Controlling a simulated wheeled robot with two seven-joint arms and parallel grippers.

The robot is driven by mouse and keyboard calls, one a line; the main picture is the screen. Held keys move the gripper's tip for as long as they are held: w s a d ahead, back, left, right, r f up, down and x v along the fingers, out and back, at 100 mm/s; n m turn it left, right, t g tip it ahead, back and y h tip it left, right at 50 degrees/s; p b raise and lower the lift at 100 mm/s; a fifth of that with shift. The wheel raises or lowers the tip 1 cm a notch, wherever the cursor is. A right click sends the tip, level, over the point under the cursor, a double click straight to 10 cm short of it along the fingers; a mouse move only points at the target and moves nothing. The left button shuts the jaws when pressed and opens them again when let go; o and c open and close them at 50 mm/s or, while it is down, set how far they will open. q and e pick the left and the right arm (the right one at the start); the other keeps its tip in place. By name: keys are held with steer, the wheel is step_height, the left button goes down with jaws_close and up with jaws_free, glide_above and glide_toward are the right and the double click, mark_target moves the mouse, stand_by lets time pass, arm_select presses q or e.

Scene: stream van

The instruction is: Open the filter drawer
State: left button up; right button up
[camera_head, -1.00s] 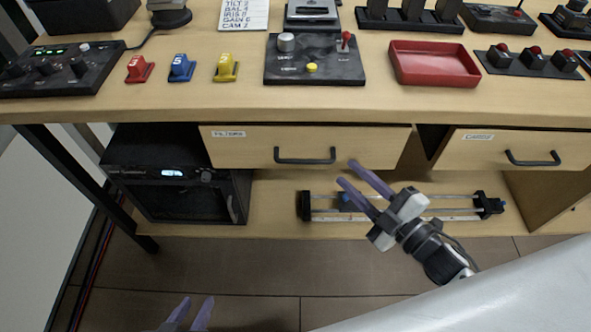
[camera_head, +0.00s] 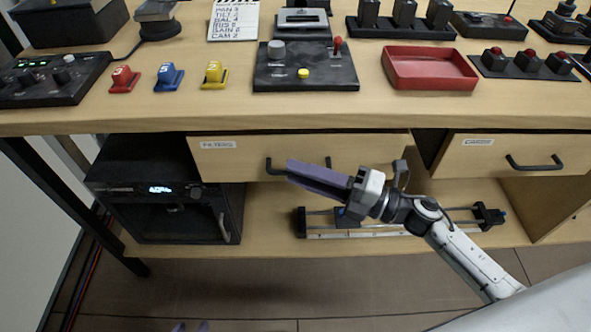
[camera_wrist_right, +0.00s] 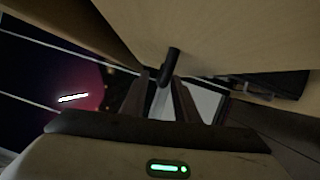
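The filter drawer (camera_head: 230,160), a light wood front labelled "FILTERS", sits under the desk and looks shut. Its black bar handle (camera_head: 268,167) is partly hidden by my right gripper (camera_head: 290,172), whose purple fingers lie in front of it from the right. In the right wrist view the dark handle (camera_wrist_right: 172,62) reaches down toward the gap between the fingertips of my right gripper (camera_wrist_right: 162,80). These fingers stand apart; I cannot tell whether they touch the handle.
A second drawer (camera_head: 520,158) is to the right. A black box with a lit display (camera_head: 150,205) stands on the lower shelf at left, and a slider rail (camera_head: 460,218) lies behind my right arm. The desktop holds control panels and a red tray (camera_head: 430,70).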

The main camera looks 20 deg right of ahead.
arm_select(q)
steer(key=shift+f, duration=0.15)
arm_select(e)
steer(key=shift+x, duration=0.8)
jaws_close()
